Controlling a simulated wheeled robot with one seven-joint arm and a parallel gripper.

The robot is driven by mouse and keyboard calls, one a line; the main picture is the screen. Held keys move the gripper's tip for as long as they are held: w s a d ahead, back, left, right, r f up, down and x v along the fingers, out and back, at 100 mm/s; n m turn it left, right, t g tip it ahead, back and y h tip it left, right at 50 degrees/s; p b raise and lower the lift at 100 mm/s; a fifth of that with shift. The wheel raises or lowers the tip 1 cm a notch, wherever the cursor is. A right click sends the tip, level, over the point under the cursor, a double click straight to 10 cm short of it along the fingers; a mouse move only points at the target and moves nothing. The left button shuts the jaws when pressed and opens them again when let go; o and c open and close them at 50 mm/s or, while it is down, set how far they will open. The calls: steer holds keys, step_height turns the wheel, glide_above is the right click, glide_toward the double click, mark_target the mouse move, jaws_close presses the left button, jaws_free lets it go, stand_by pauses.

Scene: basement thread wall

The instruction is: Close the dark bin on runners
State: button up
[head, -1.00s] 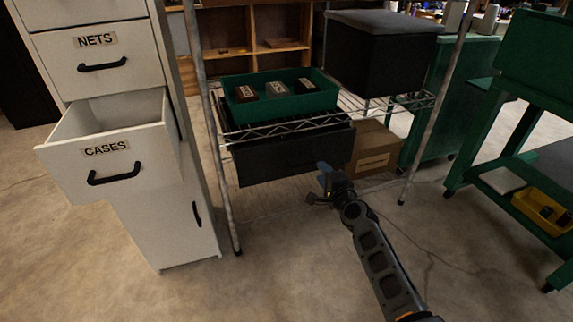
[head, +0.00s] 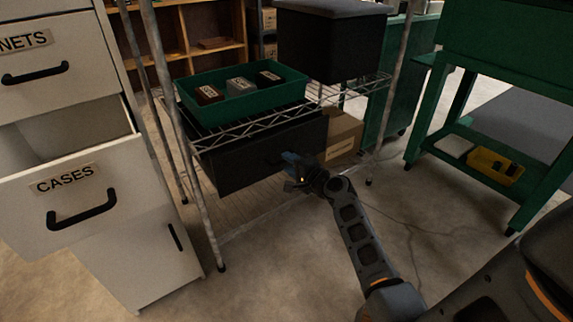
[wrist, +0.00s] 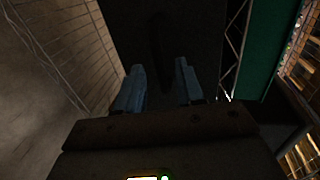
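The dark bin (head: 250,155) hangs under the wire shelf and juts out toward me from beneath it. Its dark front fills the upper middle of the wrist view (wrist: 195,25), where a darker vertical shape, perhaps a handle, shows faintly. My gripper (head: 290,160) is at the right part of the bin's front. In the wrist view my gripper (wrist: 159,66) has two blue-grey fingers apart, with nothing visible between them. Whether the fingertips touch the bin I cannot tell.
A green tray (head: 245,95) with small labelled boxes sits on the wire shelf (head: 255,127) above the bin. A cardboard box (head: 343,137) is right of it. A white cabinet with an open CASES drawer (head: 65,205) juts out at left. A green cart (head: 480,165) stands right.

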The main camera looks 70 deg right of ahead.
steer(key=shift+x, duration=0.85)
steer(key=shift+c, duration=0.3)
jaws_close()
